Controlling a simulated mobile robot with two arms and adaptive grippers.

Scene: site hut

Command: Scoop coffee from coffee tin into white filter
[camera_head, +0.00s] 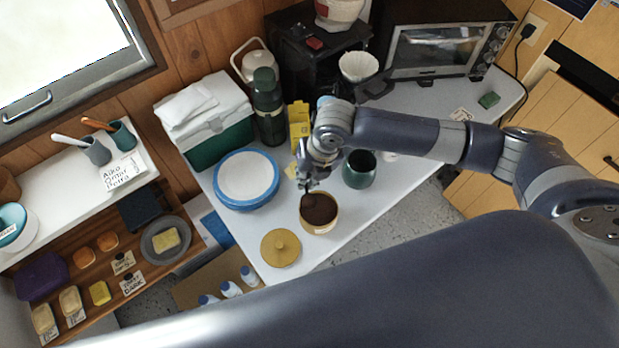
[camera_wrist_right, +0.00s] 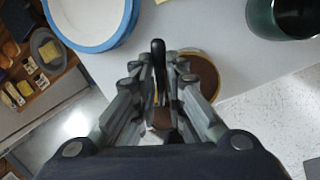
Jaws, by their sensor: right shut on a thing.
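The coffee tin (camera_head: 320,226) stands open near the table's front edge, filled with dark brown coffee (camera_head: 322,207). It also shows in the right wrist view (camera_wrist_right: 216,82), partly behind my fingers. My right gripper (camera_head: 307,182) is above the tin's left side, shut on a dark scoop (camera_head: 308,201). The scoop's black handle (camera_wrist_right: 158,55) stands between the fingers in the wrist view. Its lower end is at the coffee; how deep it sits is unclear. My left gripper is not in view.
A gold lid (camera_head: 281,248) lies left of the tin. A dark green mug (camera_head: 359,170) stands to its right. Blue-rimmed plates (camera_head: 246,180), a green flask (camera_head: 268,108) and a yellow box (camera_head: 299,122) stand behind. My other arm covers the foreground.

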